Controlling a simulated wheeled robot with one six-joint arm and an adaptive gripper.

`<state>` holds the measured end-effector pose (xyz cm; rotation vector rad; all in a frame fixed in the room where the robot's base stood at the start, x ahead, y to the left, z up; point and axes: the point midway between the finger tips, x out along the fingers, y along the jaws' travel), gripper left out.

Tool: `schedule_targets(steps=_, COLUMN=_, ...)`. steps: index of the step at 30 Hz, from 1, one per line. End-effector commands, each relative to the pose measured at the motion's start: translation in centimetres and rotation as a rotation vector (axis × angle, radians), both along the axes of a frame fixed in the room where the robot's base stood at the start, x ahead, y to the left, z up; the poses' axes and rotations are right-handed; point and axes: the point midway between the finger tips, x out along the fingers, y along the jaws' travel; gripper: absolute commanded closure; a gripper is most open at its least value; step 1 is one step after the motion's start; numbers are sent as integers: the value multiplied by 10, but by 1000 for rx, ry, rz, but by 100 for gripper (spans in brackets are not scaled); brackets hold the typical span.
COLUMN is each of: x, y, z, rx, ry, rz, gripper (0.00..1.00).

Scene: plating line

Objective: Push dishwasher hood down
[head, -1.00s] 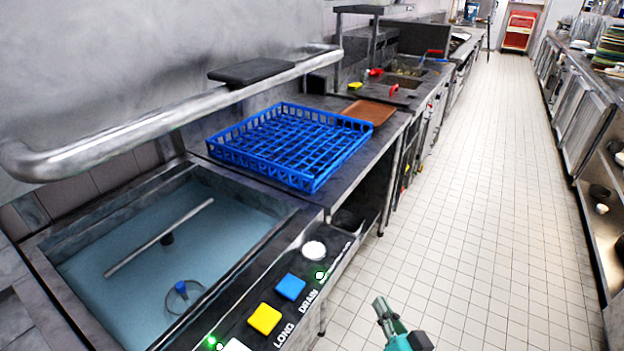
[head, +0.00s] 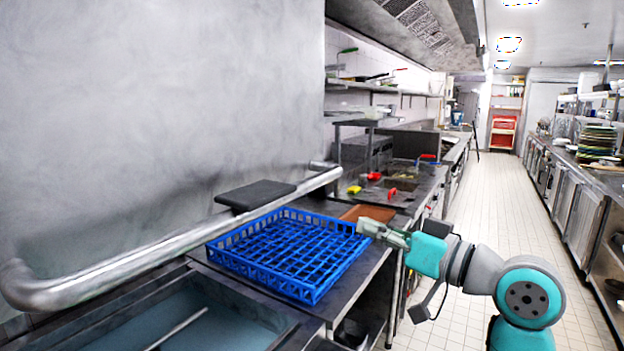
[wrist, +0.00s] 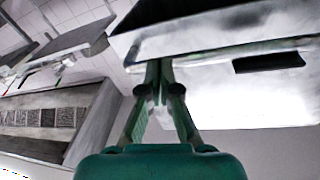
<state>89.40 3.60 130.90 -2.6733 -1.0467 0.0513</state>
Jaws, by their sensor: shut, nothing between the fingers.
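The dishwasher hood (head: 150,110) is a large grey metal box filling the left of the head view. It is raised above the open wash basin (head: 215,325). A thick steel bar handle (head: 120,262) runs along its lower front, with a dark pad (head: 255,194) near its far end. My gripper (head: 362,227) is shut and empty, to the right of the handle's far end and apart from it in the picture, at the right edge of the blue rack. In the wrist view my gripper's fingers (wrist: 158,70) meet at the tips, with pale metal surfaces beyond them.
A blue dish rack (head: 285,260) sits on the counter beside the basin, with a brown tray (head: 368,213) behind it. Sinks and shelves continue along the wall. The tiled aisle floor (head: 490,200) is clear on the right.

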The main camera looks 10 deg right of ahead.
Motion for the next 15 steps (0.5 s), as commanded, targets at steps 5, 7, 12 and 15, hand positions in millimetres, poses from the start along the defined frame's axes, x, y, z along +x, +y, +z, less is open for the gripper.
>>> schedule_targets(steps=5, x=-19, y=6, z=70, rx=-112, ry=-62, rz=84, gripper=100)
schedule_targets(steps=7, x=-28, y=7, z=90, rx=-154, ry=-80, rz=109, gripper=100)
schedule_targets(steps=12, x=-45, y=11, z=121, rx=-230, ry=-107, rz=151, gripper=100)
schedule_targets(steps=15, x=-50, y=12, z=130, rx=-254, ry=-115, rz=164, gripper=100)
